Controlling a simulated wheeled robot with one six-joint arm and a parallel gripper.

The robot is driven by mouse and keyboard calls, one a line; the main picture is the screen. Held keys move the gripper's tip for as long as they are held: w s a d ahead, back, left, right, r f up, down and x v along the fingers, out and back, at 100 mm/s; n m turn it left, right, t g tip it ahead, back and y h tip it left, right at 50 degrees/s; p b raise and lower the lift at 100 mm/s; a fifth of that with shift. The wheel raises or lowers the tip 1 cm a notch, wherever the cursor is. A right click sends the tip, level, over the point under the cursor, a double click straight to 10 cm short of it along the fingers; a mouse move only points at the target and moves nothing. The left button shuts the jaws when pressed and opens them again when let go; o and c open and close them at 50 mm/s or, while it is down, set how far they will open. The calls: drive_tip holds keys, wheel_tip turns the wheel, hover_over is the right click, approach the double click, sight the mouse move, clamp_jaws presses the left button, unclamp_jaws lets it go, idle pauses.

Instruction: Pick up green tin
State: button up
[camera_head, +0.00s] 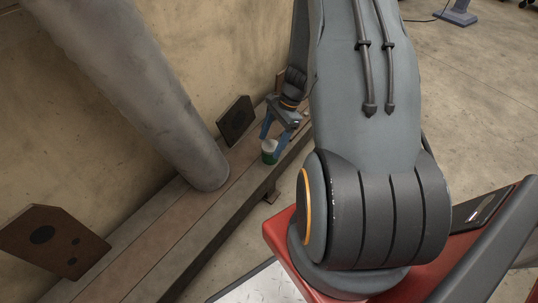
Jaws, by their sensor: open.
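The green tin (269,153) is small, green with a white upper part. It stands upright on a long wooden bench (215,208) near the bench's front edge. My gripper (268,133) is open, with blue fingers just above and around the top of the tin. I cannot tell whether the fingers touch the tin. My arm hides part of the bench to the right of the gripper.
A grey pipe (140,90) slants down to the bench left of the tin. A brown board (52,241) with several holes stands at the lower left. Bare bench lies between.

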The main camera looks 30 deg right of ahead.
sight(264, 161)
drive_tip(key=b+x, duration=0.1)
drive_tip(key=x, duration=0.2)
drive_tip(key=b+x, duration=0.2)
drive_tip(key=x, duration=0.1)
drive_tip(key=shift+s+d+f, duration=0.1)
drive_tip(key=shift+d, duration=0.1)
drive_tip(key=c, duration=1.3)
